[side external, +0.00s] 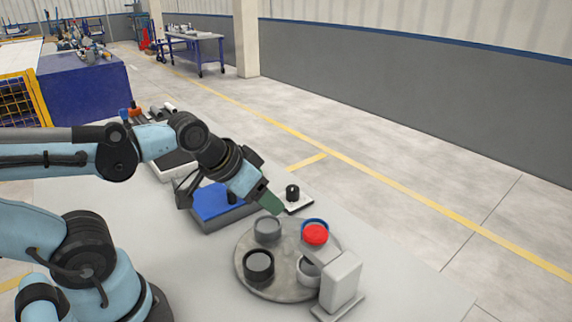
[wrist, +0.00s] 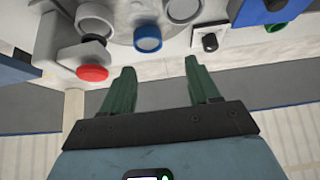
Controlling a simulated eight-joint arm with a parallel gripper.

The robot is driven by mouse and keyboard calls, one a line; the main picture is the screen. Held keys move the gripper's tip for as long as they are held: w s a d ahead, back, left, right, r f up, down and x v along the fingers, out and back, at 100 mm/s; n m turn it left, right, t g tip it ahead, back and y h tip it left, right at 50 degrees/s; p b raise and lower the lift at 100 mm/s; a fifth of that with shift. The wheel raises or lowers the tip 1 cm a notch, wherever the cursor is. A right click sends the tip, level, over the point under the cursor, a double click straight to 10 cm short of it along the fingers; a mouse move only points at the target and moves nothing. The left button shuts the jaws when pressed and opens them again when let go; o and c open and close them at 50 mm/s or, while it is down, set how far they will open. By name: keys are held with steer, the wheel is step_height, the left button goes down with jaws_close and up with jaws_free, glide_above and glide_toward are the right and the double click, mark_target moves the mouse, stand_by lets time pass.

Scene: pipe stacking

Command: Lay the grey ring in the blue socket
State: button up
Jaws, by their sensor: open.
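The blue socket (wrist: 147,45) stands on a round grey plate (side external: 283,291). In the side view, its blue rim (side external: 314,220) is mostly hidden behind a red button. In the wrist view its inside looks grey, and I cannot tell whether anything lies in it. A grey round piece (side external: 267,230) stands on the plate to its left; it also shows in the wrist view (wrist: 183,10). I cannot tell whether it is the loose grey ring or a fixed socket. My gripper (wrist: 158,75) is open and empty, with green fingers. In the side view it (side external: 272,205) is above the plate's far edge.
A grey block (side external: 341,280) with a red button (side external: 316,234) stands at the plate's right edge. A black round piece (side external: 259,265) and a pale one (side external: 307,271) are also on the plate. A blue-topped box (side external: 218,204) and a black knob (side external: 292,192) are behind.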

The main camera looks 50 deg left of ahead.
steer(key=a+g, duration=0.1)
steer(key=a, duration=0.4)
steer(key=w+a+r+g+y, duration=0.1)
steer(key=a, duration=0.4)
steer(key=w+a+g, duration=0.1)
steer(key=a+g, duration=0.1)
steer(key=a, duration=0.4)
steer(key=shift+r+y, duration=0.15)
steer(key=shift+y, duration=0.15)
steer(key=s+a+f+g+h, duration=0.1)
steer(key=s+a+f+g, duration=0.15)
steer(key=a, duration=0.55)
steer(key=s+a+f+g+h, duration=0.1)
steer(key=s+a, duration=0.2)
steer(key=a, duration=0.4)
step_height(320, 180, down, 6)
steer(key=shift+f, duration=0.1)
steer(key=shift+w+f, duration=0.15)
steer(key=shift+f, duration=1.2)
steer(key=shift+w+f, duration=0.1)
steer(key=shift+f, duration=1.2)
steer(key=c, duration=0.9)
